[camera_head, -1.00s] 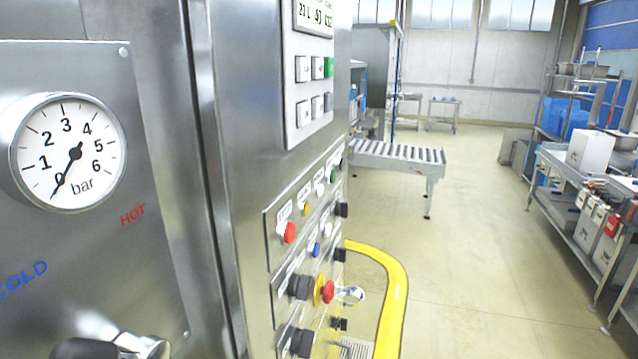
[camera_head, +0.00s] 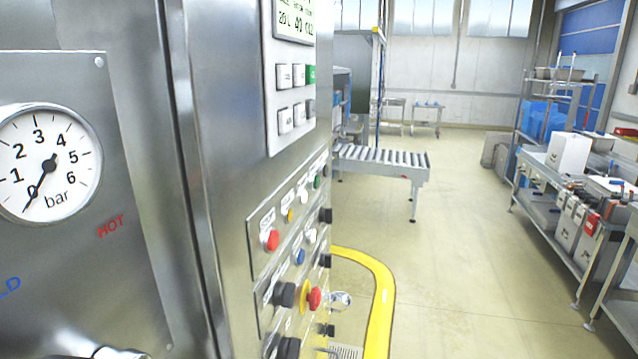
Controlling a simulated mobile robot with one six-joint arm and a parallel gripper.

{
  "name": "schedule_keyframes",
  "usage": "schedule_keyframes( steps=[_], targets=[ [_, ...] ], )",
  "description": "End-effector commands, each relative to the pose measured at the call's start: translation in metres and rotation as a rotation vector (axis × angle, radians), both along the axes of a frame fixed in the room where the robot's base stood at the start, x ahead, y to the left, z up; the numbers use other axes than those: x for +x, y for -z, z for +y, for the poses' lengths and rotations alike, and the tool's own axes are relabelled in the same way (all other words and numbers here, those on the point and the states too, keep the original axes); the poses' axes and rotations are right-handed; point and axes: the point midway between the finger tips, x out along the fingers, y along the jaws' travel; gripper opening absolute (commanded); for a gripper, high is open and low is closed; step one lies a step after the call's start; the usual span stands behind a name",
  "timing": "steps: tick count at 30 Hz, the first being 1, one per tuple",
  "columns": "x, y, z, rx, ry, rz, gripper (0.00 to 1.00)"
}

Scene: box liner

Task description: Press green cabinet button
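A steel cabinet (camera_head: 235,165) stands close on the left, its control side seen at a steep angle. A green button (camera_head: 317,182) sits in the upper row of its lower panel, near the far end. That row also holds a red button (camera_head: 271,240), a yellow one (camera_head: 290,215) and a white one (camera_head: 304,196). A green key (camera_head: 310,74) also shows on the white keypad under the display (camera_head: 294,20). My gripper is not in view.
A red emergency knob (camera_head: 314,298), black knobs and a blue button (camera_head: 299,257) sit lower down. A roller conveyor (camera_head: 385,160) stands behind. A loaded steel bench (camera_head: 548,225) lines the right; the floor between is clear.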

Motion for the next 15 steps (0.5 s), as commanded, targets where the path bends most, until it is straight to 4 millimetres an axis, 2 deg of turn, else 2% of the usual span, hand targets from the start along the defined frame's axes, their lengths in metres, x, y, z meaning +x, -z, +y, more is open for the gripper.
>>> schedule_keyframes(
  steps=[1,2,15],
  targets=[
    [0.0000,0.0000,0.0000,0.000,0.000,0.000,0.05],
    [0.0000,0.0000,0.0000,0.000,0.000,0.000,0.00],
    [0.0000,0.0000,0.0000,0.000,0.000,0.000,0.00]
  ],
)
